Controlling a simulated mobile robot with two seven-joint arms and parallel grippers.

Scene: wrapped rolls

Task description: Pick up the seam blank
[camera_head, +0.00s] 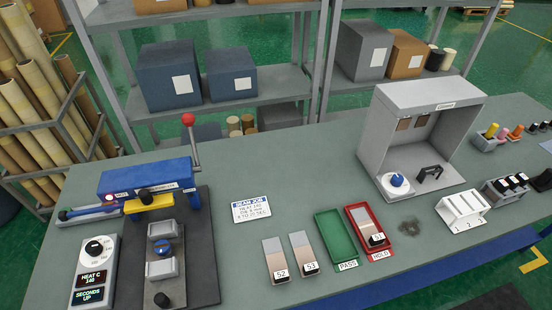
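Two flat two-tone strips, tan-pink and grey with white end labels, lie side by side on the grey-green bench: one marked S2 (274,255) and one marked S3 (301,248). A similar strip, its label seemingly S1 (366,222), lies in the red tray marked HOLD (383,254); a small dark item is at its near end. The green tray marked PASS (334,238), left of the red one, is empty. I cannot tell from the picture which strip is the seam blank. Neither of my grippers shows in this view.
A blue press (150,178) with a red-knobbed lever stands left, beside a control box (95,270). A job card (251,209) lies mid-bench. A grey booth (420,100) stands back right, with a white slotted rack (462,207) before it. Bench around the card is clear.

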